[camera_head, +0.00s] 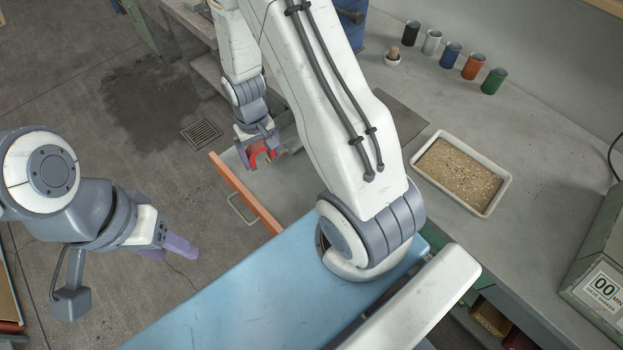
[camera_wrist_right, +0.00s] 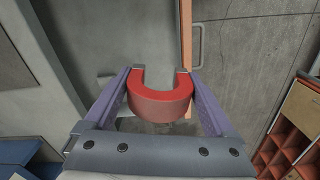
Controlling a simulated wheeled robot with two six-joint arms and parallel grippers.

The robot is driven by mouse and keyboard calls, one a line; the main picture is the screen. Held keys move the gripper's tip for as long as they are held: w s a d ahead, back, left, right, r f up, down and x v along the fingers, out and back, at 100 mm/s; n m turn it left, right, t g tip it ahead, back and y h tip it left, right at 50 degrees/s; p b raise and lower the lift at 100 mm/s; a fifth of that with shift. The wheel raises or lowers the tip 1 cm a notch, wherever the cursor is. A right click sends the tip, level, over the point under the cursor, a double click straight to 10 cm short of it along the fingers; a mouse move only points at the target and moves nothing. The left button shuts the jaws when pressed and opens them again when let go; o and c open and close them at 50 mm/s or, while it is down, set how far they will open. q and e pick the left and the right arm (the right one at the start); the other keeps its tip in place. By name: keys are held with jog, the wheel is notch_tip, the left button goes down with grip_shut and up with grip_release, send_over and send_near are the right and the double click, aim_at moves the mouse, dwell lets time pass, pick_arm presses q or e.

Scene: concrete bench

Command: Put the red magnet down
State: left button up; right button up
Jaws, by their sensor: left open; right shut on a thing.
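The red magnet (camera_head: 258,152) is a horseshoe shape with pale metal tips. My right gripper (camera_head: 262,150) is shut on it, over an open drawer (camera_head: 285,185) with an orange front. In the right wrist view the magnet (camera_wrist_right: 160,106) sits between the two purple fingers, its open side facing away from the wrist, and the drawer's orange front (camera_wrist_right: 187,50) runs beyond it. I cannot tell the exact gap between the magnet and the drawer floor. My left gripper (camera_head: 178,247) is open and empty, over the floor at left.
A tray of sandy grains (camera_head: 417,167), several coloured cups (camera_head: 451,55) and a small mortar with pestle (camera_head: 392,59) stand on the concrete bench. A green sieve shaker (camera_head: 600,270) is at right. My right arm hides part of the bench and drawer.

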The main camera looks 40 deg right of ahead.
jog(key=s+d+f+m+b, duration=0.2)
jog(key=d+f+m+b, duration=1.3)
jog(key=m+b, duration=0.7)
jog(key=f+m, duration=0.1)
jog(key=f, duration=0.4)
jog(key=f+m+p, duration=0.1)
jog(key=f, duration=0.2)
jog(key=shift+s+d+m, duration=0.15)
jog(key=shift+d+m, duration=0.15)
jog(key=shift+d, duration=0.05)
jog(key=shift+f, duration=0.1)
jog(key=shift+f, duration=0.15)
jog(key=o, duration=1.6)
notch_tip(320, 180, up, 12)
jog(key=shift+r+p, duration=0.25)
jog(key=shift+p, duration=0.7)
